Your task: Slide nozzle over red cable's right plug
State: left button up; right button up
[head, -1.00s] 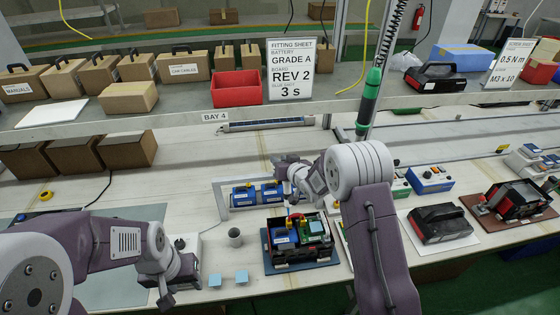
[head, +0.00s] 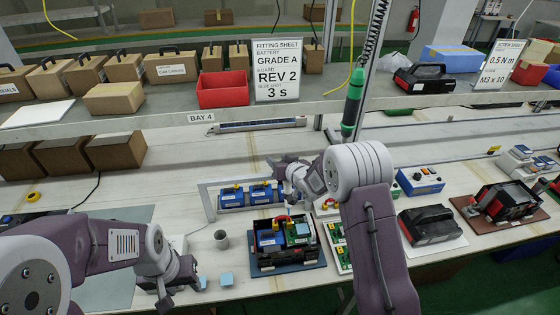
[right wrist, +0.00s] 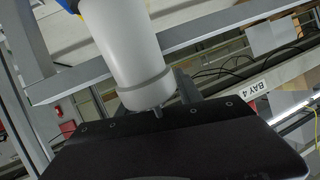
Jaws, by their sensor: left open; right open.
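A short piece of red cable (head: 281,218) arches over the open black battery case (head: 287,262) in the head view; its right plug is too small to make out. I cannot pick out a nozzle for certain; a small grey cylinder (head: 222,239) stands on the bench left of the case. My right gripper (head: 277,168) is open and empty, held above the bench behind the case. My left gripper (head: 184,292) is open and empty, low at the bench's front, left of the case. The right wrist view shows a dark plate and a pale cylinder, but no cable.
Blue packs (head: 246,196) lie behind the case. Light-blue pads (head: 227,279) lie beside my left gripper. A green-handled driver (head: 353,103) hangs behind my right arm. Green boards (head: 338,238) lie right of the case, partly hidden by that arm. A black pack (head: 428,227) stands further right.

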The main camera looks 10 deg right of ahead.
jog(key=b+v, duration=0.1)
jog(key=v, duration=0.8)
jog(key=shift+d, duration=0.45)
jog(key=shift+t, duration=0.3)
jog(key=r, duration=0.3)
jog(key=a+r, duration=0.1)
jog(key=shift+s+r, duration=0.25)
jog(key=shift+r, duration=0.1)
jog(key=s+d+f+g+h, duration=0.1)
jog(key=s+f+g, duration=0.3)
jog(key=s, duration=0.5)
jog(key=s+d+f+g+h, duration=0.1)
jog(key=s+f+g, duration=0.3)
jog(key=s, duration=0.5)
jog(key=s+d+f+m+g+h, duration=0.1)
jog(key=s+d+f+g, duration=0.2)
jog(key=s, duration=0.7)
notch_tip(320, 180, down, 3)
jog(key=shift+r+g, duration=0.2)
jog(key=shift+g, duration=0.6)
